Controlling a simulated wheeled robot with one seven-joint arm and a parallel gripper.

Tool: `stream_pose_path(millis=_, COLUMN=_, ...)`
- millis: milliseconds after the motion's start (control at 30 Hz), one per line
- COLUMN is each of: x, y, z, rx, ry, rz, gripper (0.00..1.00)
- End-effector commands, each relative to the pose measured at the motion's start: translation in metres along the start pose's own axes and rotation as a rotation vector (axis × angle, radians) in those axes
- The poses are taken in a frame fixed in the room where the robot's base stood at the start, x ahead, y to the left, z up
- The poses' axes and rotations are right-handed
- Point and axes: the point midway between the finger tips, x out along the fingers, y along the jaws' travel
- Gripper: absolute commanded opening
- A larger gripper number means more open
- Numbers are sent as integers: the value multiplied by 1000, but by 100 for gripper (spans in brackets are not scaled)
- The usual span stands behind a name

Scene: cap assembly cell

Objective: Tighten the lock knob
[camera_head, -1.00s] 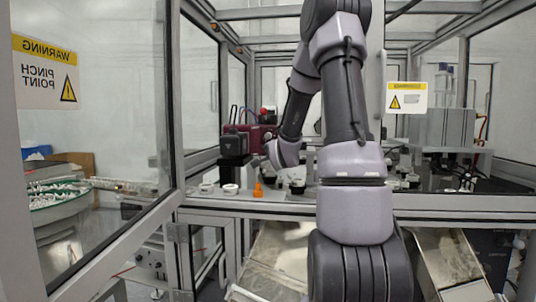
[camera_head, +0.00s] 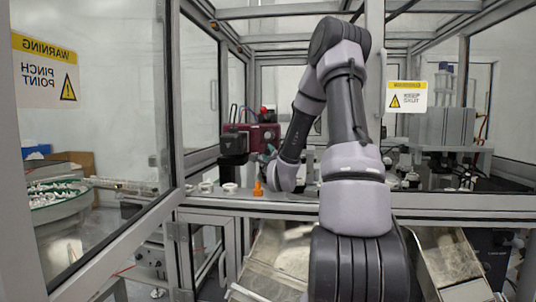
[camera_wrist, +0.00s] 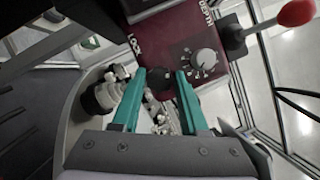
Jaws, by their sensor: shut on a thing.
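The maroon control box (camera_head: 266,133) stands at the back left of the bench in the head view. In the wrist view its maroon face (camera_wrist: 178,28) shows a "LOCK" label at its left. A dark round lock knob (camera_wrist: 159,82) sits at the lower edge of that face. My gripper (camera_wrist: 161,74) has its two teal fingers on either side of this knob and is shut on it. The fingers partly hide the knob's sides. In the head view my arm reaches the front of the box, and the fingers are hardly visible there.
A silver dial (camera_wrist: 204,60) sits close to the right finger. A red-tipped lever (camera_wrist: 296,12) sticks out farther right. White round parts (camera_head: 229,188) and an orange piece (camera_head: 258,188) lie on the front ledge. A frame post (camera_head: 375,70) stands beside my arm.

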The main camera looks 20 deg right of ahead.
Motion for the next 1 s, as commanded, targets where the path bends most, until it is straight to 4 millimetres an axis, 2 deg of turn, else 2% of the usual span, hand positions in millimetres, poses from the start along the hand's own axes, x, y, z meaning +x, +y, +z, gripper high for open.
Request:
stream_pose_path(millis=300, x=0, y=1, z=-3, rx=85, ry=6, rz=-33, gripper=0)
stream_pose_path(millis=767, x=-1, y=2, z=-3, rx=96, ry=8, rz=-37, gripper=0)
stream_pose_path(millis=800, x=-1, y=2, z=-3, rx=96, ry=8, rz=-37, gripper=55)
stream_pose_path(millis=833, x=-1, y=2, z=-3, rx=96, ry=8, rz=-37, gripper=66)
stream_pose_path(millis=867, x=-1, y=2, z=-3, rx=96, ry=7, rz=-37, gripper=74)
stream_pose_path(millis=1000, x=0, y=1, z=-2, rx=95, ry=5, rz=-38, gripper=74)
